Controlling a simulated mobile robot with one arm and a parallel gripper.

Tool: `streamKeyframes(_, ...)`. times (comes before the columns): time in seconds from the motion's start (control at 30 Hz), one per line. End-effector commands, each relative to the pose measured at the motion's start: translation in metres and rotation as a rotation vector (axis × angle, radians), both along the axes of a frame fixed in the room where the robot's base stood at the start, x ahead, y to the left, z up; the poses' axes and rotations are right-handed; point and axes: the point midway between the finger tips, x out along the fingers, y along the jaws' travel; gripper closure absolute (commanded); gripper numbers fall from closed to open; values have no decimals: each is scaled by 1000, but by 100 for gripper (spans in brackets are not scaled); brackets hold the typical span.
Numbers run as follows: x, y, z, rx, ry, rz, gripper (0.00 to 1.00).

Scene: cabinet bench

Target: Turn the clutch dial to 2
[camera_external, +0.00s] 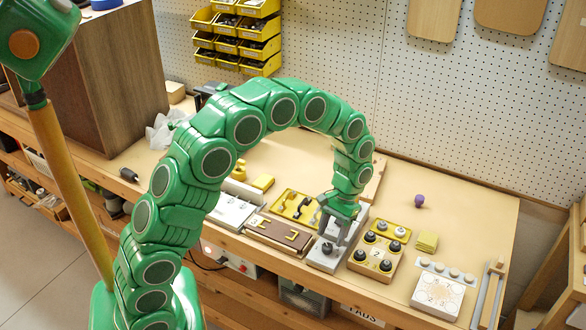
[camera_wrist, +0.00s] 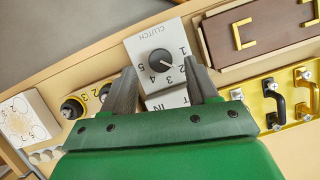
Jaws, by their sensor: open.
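The clutch dial (camera_wrist: 160,62) is a round dark knob on a light plate (camera_wrist: 140,45) marked CLUTCH, with numbers 1 to 5 around it. Its pale pointer line is small; it seems to point to the lower right in the wrist view, but I cannot tell the exact number. In the external view the dial (camera_external: 327,248) sits on a grey box near the bench's front edge. My gripper (camera_external: 334,236) is above this box, pointing down. In the wrist view my gripper (camera_wrist: 159,64) is open, with one finger on each side of the dial; contact is not clear.
A brown panel with yellow handles (camera_external: 279,232) is left of the box. A yellow-topped box with black knobs (camera_external: 376,253) is right of it. The bench's back right is mostly clear, with a purple knob (camera_external: 419,201).

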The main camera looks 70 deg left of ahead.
Motion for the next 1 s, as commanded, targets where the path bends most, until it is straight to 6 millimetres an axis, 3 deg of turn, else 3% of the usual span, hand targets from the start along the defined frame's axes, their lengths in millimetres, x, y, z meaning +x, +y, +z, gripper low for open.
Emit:
streamKeyframes(0.3,13,9,37,-1,1,0,41)
streamKeyframes(0.83,13,9,40,-1,3,-1,41)
streamKeyframes(1.0,6,0,51,0,-5,-20,41)
